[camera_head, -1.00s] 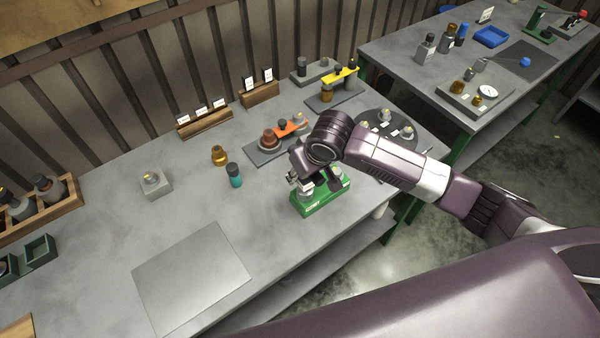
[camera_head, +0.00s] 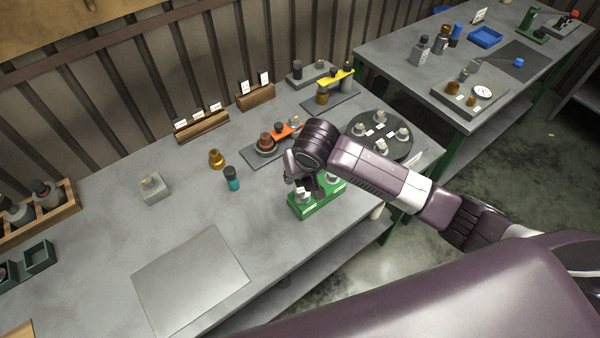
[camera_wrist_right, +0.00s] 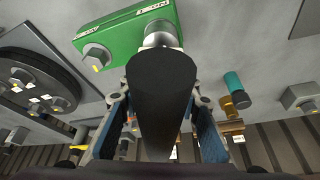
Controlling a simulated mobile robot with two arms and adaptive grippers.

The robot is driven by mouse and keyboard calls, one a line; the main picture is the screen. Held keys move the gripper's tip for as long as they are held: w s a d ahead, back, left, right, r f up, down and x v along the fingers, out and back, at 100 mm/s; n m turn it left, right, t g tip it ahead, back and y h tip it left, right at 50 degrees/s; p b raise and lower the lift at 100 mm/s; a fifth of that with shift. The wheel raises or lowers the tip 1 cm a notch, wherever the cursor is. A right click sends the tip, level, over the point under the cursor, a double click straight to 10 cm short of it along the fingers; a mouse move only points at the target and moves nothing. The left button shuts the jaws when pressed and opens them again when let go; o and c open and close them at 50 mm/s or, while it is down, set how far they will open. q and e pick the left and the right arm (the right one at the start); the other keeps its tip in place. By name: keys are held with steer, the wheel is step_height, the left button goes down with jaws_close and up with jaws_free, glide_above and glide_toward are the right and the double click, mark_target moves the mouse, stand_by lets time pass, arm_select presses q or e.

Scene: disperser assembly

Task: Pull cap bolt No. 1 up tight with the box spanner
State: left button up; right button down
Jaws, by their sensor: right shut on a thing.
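The green block (camera_head: 322,205) stands near the front edge of the bench. It shows from close by in the right wrist view (camera_wrist_right: 128,36), with two small white labels. One hex cap bolt (camera_wrist_right: 96,56) on it is bare. My right gripper (camera_wrist_right: 160,100) is shut on the black handle of the box spanner (camera_wrist_right: 160,80). The handle stands over the block's other bolt position, above a silver round part (camera_wrist_right: 160,34). The handle hides most of that spot, so I cannot tell how the spanner sits on bolt No. 1. My left gripper is out of view.
A dark round plate with several bolts (camera_head: 391,152) lies right of the block. A teal-bodied bottle (camera_head: 232,180) and a brass part (camera_head: 216,159) stand to the left. A grey plate (camera_head: 190,280) lies at the front left.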

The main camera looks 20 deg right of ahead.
steer(key=shift+r, duration=0.1)
steer(key=shift+r+p, duration=1.3)
steer(key=shift+p, duration=0.25)
steer(key=shift+r, duration=1.15)
steer(key=shift+w, duration=0.1)
